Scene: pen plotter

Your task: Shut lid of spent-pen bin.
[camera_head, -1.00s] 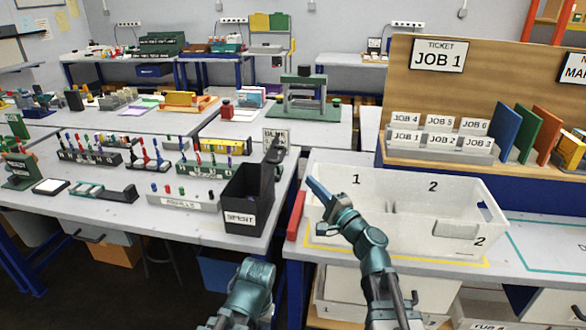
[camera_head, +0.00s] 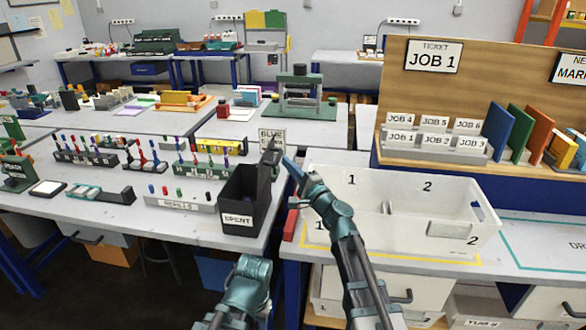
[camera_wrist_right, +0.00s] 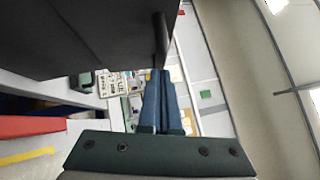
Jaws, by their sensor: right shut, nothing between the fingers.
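The spent-pen bin (camera_head: 238,200) is a black open-topped box with a white SPENT label, at the table's right front corner. A dark lid piece (camera_head: 271,157) stands raised at the bin's right rear edge; the bin's top is open. My right gripper (camera_head: 289,163) is shut and empty, just right of this piece, its fingers pointing up and left. In the right wrist view the shut blue fingers (camera_wrist_right: 160,102) are just below a dark bar (camera_wrist_right: 160,35) beside a large dark panel. I cannot tell whether they touch. My left gripper's fingers do not show.
A white two-compartment tote (camera_head: 395,222) stands right of my right arm. A red block (camera_head: 291,225) is at its left edge. A refills rack (camera_head: 180,204) and pen racks (camera_head: 203,173) stand left of the bin. A gap separates the two tables.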

